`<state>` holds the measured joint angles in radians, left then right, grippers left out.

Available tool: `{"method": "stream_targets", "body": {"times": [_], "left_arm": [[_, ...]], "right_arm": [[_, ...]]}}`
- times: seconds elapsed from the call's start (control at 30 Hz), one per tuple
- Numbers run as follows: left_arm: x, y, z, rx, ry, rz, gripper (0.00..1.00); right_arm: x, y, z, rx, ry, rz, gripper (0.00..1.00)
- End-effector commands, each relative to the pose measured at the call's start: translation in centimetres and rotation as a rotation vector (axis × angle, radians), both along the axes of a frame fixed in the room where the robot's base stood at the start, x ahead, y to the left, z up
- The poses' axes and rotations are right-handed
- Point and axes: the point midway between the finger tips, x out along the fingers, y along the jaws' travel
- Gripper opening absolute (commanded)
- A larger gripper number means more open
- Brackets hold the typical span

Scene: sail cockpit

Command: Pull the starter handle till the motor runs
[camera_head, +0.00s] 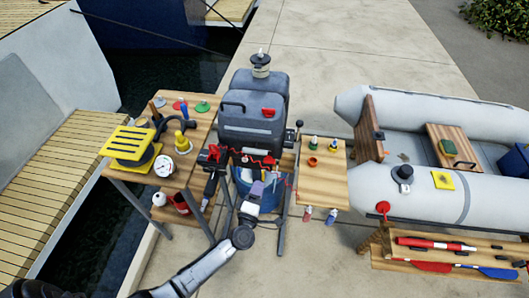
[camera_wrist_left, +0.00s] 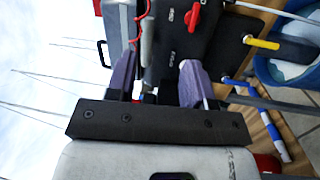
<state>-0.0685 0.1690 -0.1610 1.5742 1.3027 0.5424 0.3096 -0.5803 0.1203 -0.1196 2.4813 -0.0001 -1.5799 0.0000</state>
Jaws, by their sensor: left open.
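The dark grey outboard motor (camera_head: 250,125) stands upright in the middle of the head view. A red cord (camera_head: 250,158) runs across its lower front. My left gripper (camera_head: 256,188) is just in front of the motor's lower front, below this cord. In the left wrist view its two purple fingers are apart, and the left gripper (camera_wrist_left: 157,84) faces the motor's black front panel (camera_wrist_left: 190,50). Small white and red parts show between and behind the fingers. I cannot make out the starter handle clearly; it may be hidden behind the fingers. My right gripper is out of view.
A wooden table (camera_head: 205,125) with a yellow slatted item (camera_head: 130,141) and gauge (camera_head: 163,165) stands left. A smaller wooden shelf (camera_head: 322,185) is right of the motor. A blue tub (camera_head: 268,198) sits below. A grey inflatable boat (camera_head: 430,120) lies right.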

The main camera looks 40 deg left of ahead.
Motion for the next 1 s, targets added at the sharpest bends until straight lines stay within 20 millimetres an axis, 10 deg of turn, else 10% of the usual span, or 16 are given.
{"method": "stream_targets", "body": {"times": [0.37, 1.0], "left_arm": [[-0.1, 2.8, 1.3, -0.069, -0.101, 0.14, 0.48], [9.1, 7.6, 3.3, -0.068, -0.1, 0.138, 0.48]], "right_arm": [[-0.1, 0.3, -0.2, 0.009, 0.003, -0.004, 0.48], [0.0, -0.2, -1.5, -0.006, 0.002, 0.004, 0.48]]}}
